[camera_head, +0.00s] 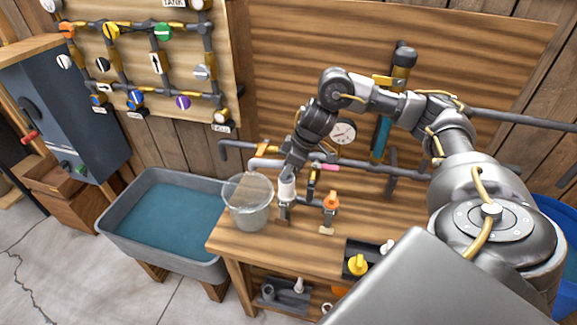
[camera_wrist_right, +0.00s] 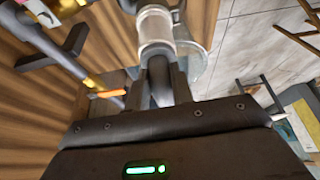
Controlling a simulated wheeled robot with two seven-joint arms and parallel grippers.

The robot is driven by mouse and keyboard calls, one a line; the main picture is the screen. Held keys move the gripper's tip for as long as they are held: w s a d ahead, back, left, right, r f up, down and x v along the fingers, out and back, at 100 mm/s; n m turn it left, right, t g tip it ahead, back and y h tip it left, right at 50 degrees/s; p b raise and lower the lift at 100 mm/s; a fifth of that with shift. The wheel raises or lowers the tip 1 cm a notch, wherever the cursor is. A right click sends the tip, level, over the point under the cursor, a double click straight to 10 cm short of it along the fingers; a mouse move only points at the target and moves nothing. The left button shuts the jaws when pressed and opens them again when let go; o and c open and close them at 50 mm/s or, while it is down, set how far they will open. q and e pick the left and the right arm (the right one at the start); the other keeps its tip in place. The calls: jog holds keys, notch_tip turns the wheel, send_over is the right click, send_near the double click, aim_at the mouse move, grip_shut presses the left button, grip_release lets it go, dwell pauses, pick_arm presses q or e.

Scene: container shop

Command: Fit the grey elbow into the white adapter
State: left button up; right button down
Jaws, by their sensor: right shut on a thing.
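My right gripper (camera_head: 289,171) comes down over the bench and is shut on the grey elbow. In the right wrist view the dark grey elbow (camera_wrist_right: 160,82) sits between the fingers of the right gripper (camera_wrist_right: 162,92). The white adapter (camera_head: 286,188) stands just below the fingertips in the head view. In the wrist view the adapter (camera_wrist_right: 155,27) is a pale cylinder directly beyond the elbow. The elbow's end meets or overlaps the adapter's near rim; how deep it sits cannot be told. In the head view the gripper hides most of the elbow. My left gripper is out of view.
A clear bucket (camera_head: 248,216) stands close left of the adapter on the wooden bench (camera_head: 300,250). Dark pipes, a gauge (camera_head: 342,131) and an orange-handled valve (camera_head: 331,201) lie behind and right. A water-filled tub (camera_head: 165,224) stands left; a parts tray (camera_head: 357,262) is in front.

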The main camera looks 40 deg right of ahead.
jog(key=c, duration=1.1)
grip_release()
jog(key=shift+d+r, duration=0.1)
jog(key=shift+r, duration=0.15)
jog(key=p+v, duration=0.1)
jog(key=v, duration=0.9)
jog(key=shift+s+r, duration=0.1)
jog(key=shift+r, duration=0.05)
